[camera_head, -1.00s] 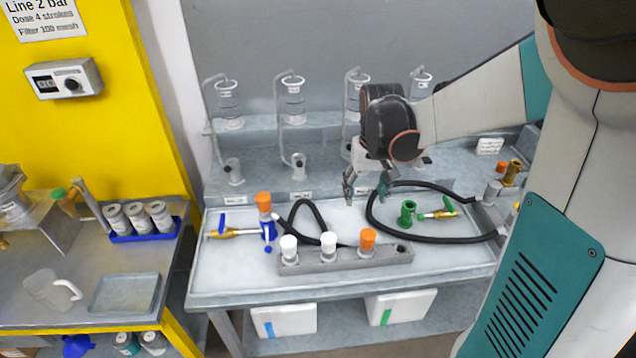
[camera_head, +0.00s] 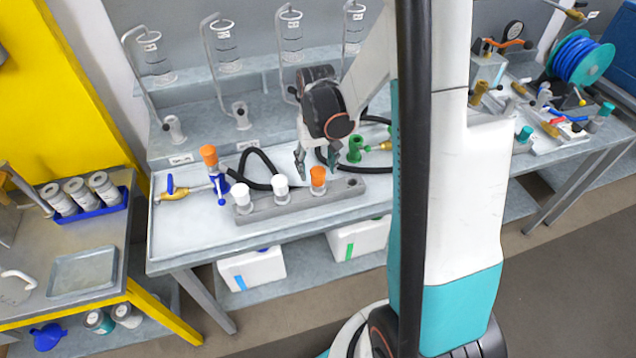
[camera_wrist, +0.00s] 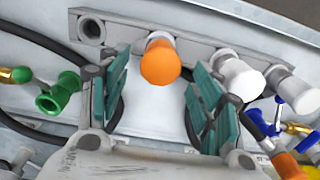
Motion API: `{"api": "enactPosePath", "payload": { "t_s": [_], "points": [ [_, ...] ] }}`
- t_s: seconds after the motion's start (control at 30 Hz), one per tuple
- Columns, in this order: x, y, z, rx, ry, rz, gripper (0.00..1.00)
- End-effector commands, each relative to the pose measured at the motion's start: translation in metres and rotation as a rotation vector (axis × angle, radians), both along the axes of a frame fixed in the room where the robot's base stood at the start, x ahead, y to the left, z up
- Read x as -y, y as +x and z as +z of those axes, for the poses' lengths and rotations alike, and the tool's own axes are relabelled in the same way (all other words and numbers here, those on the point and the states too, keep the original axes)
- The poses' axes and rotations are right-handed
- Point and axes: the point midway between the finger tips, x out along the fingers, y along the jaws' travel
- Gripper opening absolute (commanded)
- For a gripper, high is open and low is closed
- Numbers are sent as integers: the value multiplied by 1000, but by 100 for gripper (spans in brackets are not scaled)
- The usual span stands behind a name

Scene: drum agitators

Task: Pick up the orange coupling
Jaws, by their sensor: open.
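An orange coupling (camera_head: 318,178) stands in the grey rack (camera_head: 262,212), right of two white couplings (camera_head: 280,187). In the wrist view the orange coupling (camera_wrist: 160,62) shows beyond and between my fingertips, slightly left of centre. My gripper (camera_head: 317,167) is open and empty, with its fingers pointing down close to the coupling in the head view. I cannot tell the exact gap between them. Another orange piece (camera_head: 208,154) tops the blue valve fitting (camera_head: 217,182) at the left.
An empty socket (camera_wrist: 91,29) is at the rack's end. A black hose (camera_head: 250,160) lies behind the rack. A green fitting (camera_head: 355,148) sits to the right. A brass valve (camera_head: 180,190) lies left. The tray (camera_head: 185,236) is clear in front of the rack's left part.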

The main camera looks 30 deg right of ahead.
Motion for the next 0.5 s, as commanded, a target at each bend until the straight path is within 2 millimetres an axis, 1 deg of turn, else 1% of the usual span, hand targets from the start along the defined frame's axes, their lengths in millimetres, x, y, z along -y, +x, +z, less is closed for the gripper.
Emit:
{"api": "enactPosePath", "payload": {
  "t_s": [0.03, 0.1, 0.23, 0.33, 0.5],
  "points": [
    [0, -2, -9, 0, 0, 0, 59],
    [-1, -6, -20, 0, 0, 0, 59],
    [-1, -7, -36, 0, 0, 0, 59],
    [-1, -8, -43, 0, 0, 0, 59],
    [-1, -8, -44, 0, 0, 0, 59]
  ]
}}
